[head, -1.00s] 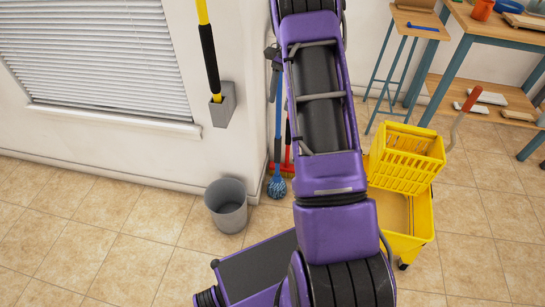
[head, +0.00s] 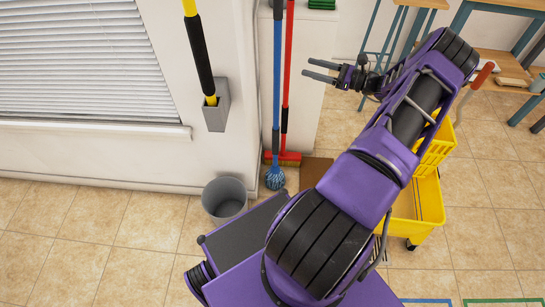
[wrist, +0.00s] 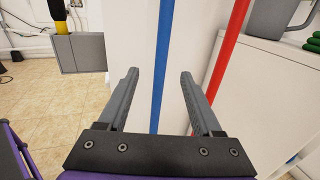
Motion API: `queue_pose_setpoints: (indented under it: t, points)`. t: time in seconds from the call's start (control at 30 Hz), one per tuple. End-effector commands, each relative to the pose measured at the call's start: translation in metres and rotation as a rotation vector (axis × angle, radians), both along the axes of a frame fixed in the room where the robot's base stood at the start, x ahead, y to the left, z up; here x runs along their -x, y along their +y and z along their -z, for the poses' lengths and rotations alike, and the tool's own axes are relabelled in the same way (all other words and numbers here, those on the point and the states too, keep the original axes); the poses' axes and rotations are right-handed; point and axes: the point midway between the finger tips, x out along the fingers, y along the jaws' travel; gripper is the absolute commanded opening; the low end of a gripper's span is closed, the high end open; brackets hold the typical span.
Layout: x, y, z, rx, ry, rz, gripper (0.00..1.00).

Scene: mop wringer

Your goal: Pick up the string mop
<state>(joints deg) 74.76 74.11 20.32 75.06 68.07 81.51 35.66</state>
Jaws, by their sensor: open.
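The string mop has a blue handle (head: 277,85) and a shaggy blue head (head: 275,178) low at the floor. It stands upright near the wall corner. My gripper (head: 306,68) is open and empty, with its fingers pointing left toward the handles at upper handle height. In the wrist view the blue handle (wrist: 161,62) lines up with the gap between my open fingers (wrist: 159,73), ahead of the tips. In the head view a gap shows between the fingertips and the handle. The mop head is outside the wrist view.
A red-handled broom (head: 287,85) stands close right of the mop. A white cabinet (head: 308,60) is beside them. A grey bin (head: 225,200) stands left of the mop head. A yellow mop bucket (head: 425,205) is partly behind my arm. A grey wall holder (head: 217,108) holds a yellow-and-black handle.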

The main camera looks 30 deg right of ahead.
Motion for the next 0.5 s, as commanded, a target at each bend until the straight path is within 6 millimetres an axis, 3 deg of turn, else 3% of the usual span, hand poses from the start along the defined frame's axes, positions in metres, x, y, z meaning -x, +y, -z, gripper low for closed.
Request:
queue_pose_setpoints:
  t: [0.3,0.5]
  points:
    - [-0.058,0.043,0.0,0.001,0.002,-0.007,0.67]
    - [-0.082,0.058,0.0,0.003,0.003,-0.005,0.67]
